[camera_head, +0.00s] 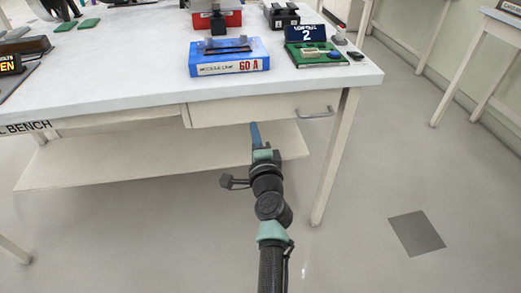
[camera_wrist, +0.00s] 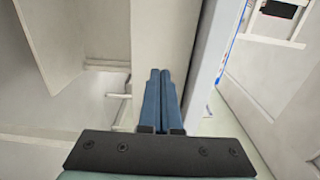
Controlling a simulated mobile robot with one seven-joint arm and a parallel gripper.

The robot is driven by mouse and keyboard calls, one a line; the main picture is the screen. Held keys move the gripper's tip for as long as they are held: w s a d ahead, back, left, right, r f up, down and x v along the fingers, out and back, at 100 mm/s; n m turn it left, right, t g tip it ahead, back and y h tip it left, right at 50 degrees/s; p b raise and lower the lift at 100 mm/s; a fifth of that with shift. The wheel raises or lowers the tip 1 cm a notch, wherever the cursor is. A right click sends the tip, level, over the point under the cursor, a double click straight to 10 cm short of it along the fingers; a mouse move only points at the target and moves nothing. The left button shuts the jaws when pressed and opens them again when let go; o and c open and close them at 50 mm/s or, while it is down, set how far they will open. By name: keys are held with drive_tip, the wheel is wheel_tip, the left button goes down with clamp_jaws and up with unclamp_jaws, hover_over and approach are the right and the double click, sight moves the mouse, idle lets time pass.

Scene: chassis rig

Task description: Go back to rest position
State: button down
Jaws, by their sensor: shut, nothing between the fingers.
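My gripper (camera_head: 255,133) is in front of the white bench (camera_head: 130,101), below the level of its top and near the drawer front (camera_head: 260,109). Its two blue fingers lie side by side with nothing between them, and they also show in the wrist view (camera_wrist: 160,76). My arm reaches up to it from the bottom of the head view. The fingers appear apart from the bench, though the exact gap cannot be told.
On the bench stand a blue box (camera_head: 229,57) marked 60 A, a green board (camera_head: 316,55) with a sign "2", and a red box (camera_head: 217,19). A lower shelf (camera_head: 150,163) runs under the bench. Open floor (camera_head: 350,255) lies to the right, with a dark square (camera_head: 416,233).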

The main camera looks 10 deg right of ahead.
drive_tip(key=s+p, duration=0.2)
drive_tip(key=s, duration=0.4)
drive_tip(key=s+a+r+n+t+y, duration=0.15)
drive_tip(key=r+n, duration=0.25)
drive_tip(key=r, duration=0.5)
drive_tip(key=s+a+r+n+t, duration=0.1)
drive_tip(key=a+r+n, duration=0.2)
drive_tip(key=r, duration=0.7)
drive_tip(key=s+a+r+n+t+y, duration=0.15)
drive_tip(key=r+n, duration=0.25)
drive_tip(key=r, duration=0.5)
drive_tip(key=s+a+r+n+t+h+p, duration=0.1)
drive_tip(key=s+r+n+t+h, duration=0.2)
drive_tip(key=s+r, duration=0.75)
drive_tip(key=s+a+r+n+t+p, duration=0.15)
drive_tip(key=s+r+n, duration=0.25)
drive_tip(key=s+r, duration=0.7)
drive_tip(key=w+r+p, duration=0.3)
drive_tip(key=r+p, duration=2.2)
drive_tip(key=r, duration=0.3)
drive_tip(key=shift+w+r+t, duration=0.2)
drive_tip(key=shift+t, duration=0.25)
drive_tip(key=shift+d, duration=0.1)
